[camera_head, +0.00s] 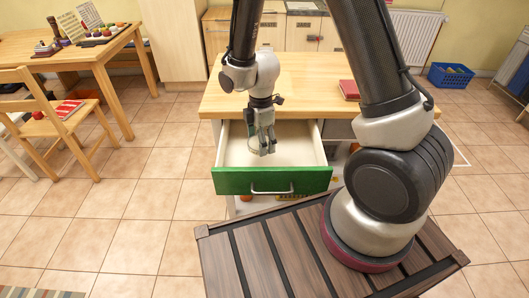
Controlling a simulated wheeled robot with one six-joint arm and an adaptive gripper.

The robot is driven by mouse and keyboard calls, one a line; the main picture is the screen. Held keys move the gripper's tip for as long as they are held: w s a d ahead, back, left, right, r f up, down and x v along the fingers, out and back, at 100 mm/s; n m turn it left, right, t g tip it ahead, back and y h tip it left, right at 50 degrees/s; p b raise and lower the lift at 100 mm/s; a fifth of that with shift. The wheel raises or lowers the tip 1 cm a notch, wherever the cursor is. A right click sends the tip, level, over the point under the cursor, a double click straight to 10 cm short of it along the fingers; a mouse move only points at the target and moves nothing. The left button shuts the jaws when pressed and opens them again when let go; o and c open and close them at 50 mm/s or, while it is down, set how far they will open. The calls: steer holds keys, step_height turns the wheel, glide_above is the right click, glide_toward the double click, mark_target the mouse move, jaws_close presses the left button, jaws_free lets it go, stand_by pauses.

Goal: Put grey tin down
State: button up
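My gripper (262,148) hangs pointing down over the open drawer (300,150). The drawer has a green front with a metal handle and a pale inside. Something small and grey-green shows at the fingers, but it is too small to tell whether it is the grey tin or part of the gripper. I cannot make out a separate grey tin elsewhere. I cannot tell whether the fingertips touch the drawer floor.
The wooden worktop (300,85) lies behind the drawer, with a red book (349,89) at its right. A wooden table (75,45) and chair (55,125) stand at left. A blue basket (450,76) sits by the radiator (413,38). Tiled floor is open on both sides.

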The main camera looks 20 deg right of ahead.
mark_target(261, 161)
steer(key=shift+f, duration=3.2)
steer(key=shift+f, duration=0.15)
steer(key=o, duration=1.1)
